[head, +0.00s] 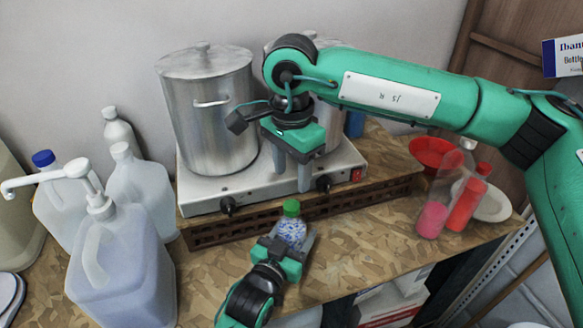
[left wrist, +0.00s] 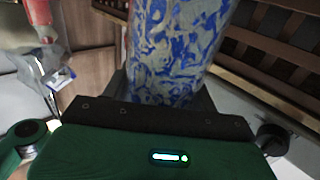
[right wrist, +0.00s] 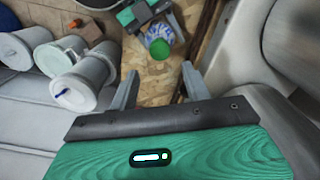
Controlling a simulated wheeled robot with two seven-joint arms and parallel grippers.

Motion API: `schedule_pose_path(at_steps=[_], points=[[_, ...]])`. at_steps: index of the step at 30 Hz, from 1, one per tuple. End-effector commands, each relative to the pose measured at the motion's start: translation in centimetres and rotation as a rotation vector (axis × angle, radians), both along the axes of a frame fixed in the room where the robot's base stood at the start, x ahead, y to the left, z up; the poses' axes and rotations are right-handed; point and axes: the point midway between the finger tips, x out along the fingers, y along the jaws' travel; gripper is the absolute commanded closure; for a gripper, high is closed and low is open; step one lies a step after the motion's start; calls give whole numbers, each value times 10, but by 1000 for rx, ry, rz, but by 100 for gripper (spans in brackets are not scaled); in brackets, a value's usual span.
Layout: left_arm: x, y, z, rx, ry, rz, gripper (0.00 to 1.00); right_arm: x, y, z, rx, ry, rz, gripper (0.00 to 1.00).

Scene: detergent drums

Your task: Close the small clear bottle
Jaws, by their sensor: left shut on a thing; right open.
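The small bottle (head: 291,231) has a blue-and-white patterned body and a green cap (head: 291,208) on its top. My right gripper (head: 290,176) is open and empty, above and behind the bottle, in front of the hot plate. In the right wrist view the green cap (right wrist: 159,48) lies beyond and between the open fingers (right wrist: 158,88).
A steel pot (head: 208,115) stands on the hot plate (head: 240,190) behind the bottle. A large pump jug (head: 120,265) and several white jugs stand at left. Pink and red bottles (head: 432,218) stand at right. The counter between them and the small bottle is clear.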

Motion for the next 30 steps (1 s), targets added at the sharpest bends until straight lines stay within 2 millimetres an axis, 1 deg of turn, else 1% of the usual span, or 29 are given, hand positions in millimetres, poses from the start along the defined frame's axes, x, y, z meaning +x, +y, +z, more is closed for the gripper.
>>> schedule_pose_path(at_steps=[5, 15, 18, 22, 30], points=[[0, 0, 0, 0, 0, 0, 100, 0, 0, -13, -2, 2, -1, 51], [0, 0, 0, 0, -1, 0, 100, 0, 0, -64, -2, 2, -2, 51], [0, 0, 0, 0, -1, 0, 100, 0, 0, -73, 0, 1, -2, 51], [0, 0, 0, 0, -1, 0, 100, 0, 0, -79, 0, 0, -2, 51], [0, 0, 0, 0, -1, 0, 100, 0, 0, -80, 0, 0, -2, 51]])
